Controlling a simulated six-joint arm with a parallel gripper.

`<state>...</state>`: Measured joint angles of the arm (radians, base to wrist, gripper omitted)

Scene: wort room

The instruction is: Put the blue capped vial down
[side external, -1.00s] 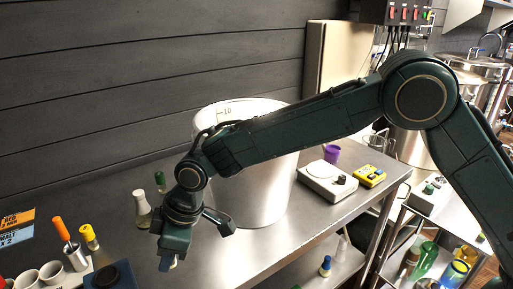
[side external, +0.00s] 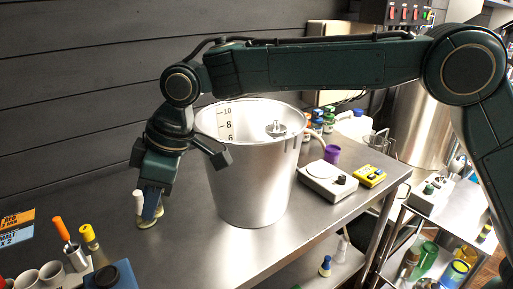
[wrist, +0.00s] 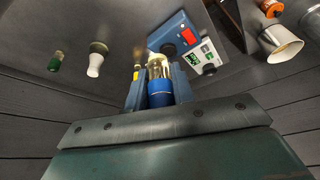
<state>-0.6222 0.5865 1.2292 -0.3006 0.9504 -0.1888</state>
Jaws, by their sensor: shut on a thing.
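The blue capped vial (wrist: 160,93) is between the two fingers of my gripper (wrist: 158,88) in the wrist view. Its blue cap is toward my wrist and its clear, yellowish glass end points away. In the side view my gripper (side external: 150,211) is shut low over the steel table (side external: 185,255), left of the large bucket. A pale yellowish glass shape shows at its fingertips, beside the white bottle (side external: 138,201). I cannot tell whether the vial touches the table. The blue cap is hard to separate from the fingers there.
The white bottle (wrist: 96,62) and a green-topped vial (wrist: 56,61) stand near my gripper. The steel bucket (side external: 250,185) is to the right. A blue device (side external: 112,275), a yellow-topped vial (side external: 88,236) and cups (side external: 52,271) are at front left. The table between them and the bucket is clear.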

